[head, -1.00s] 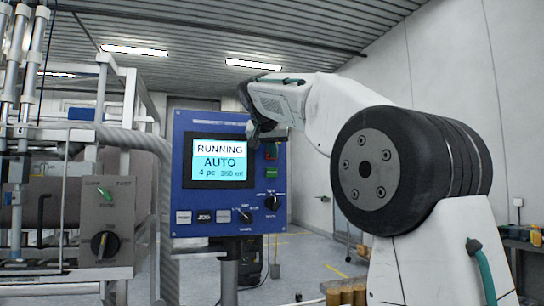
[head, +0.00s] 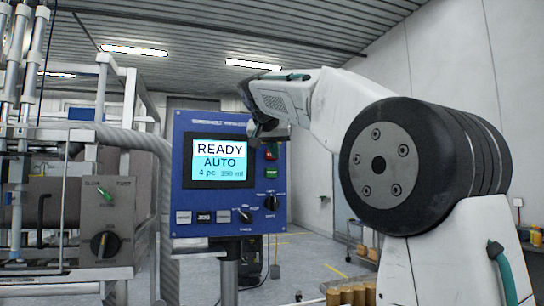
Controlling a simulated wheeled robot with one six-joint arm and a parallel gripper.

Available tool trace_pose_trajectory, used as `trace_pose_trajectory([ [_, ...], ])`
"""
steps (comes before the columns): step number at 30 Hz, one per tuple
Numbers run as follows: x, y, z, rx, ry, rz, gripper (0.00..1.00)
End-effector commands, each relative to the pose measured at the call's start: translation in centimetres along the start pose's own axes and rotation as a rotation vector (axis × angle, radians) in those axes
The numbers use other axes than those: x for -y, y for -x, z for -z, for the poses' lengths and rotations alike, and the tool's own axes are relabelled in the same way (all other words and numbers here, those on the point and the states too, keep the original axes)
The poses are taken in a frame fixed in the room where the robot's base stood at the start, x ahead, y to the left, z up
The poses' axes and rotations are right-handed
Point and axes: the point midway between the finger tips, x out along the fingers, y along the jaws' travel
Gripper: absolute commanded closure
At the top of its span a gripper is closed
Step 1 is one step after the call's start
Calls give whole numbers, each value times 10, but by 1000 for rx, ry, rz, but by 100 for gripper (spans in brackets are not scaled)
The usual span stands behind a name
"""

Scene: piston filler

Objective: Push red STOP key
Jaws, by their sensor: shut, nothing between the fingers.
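The red STOP key (head: 271,152) is at the upper right of the blue control panel (head: 180,215), just right of the screen. Its upper part is partly hidden by my gripper. My gripper (head: 263,133) is shut and empty, in front of the panel's upper right corner. Its dark fingers are small here, and I cannot tell whether they touch the key. The screen (head: 219,161) reads READY, AUTO, 4 pc and a volume in ml. A green key (head: 271,172) sits below the red one.
Rotary knobs (head: 271,203) and a row of small keys (head: 203,217) are low on the panel. The filler machine (head: 100,225) with its pipes stands at the left. Orange-brown containers (head: 350,294) stand at the bottom. Open floor shows behind the panel.

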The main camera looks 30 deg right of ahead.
Motion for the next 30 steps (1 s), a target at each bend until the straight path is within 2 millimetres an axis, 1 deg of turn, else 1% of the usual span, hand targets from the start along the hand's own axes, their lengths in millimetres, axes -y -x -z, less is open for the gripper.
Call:
trace_pose_trajectory([
  [8,0,1,0,0,0,0,100],
  [21,-21,29,-20,-1,0,1,100],
  [25,-24,34,-24,-1,0,0,100],
  [30,-25,35,-26,0,0,0,100],
])
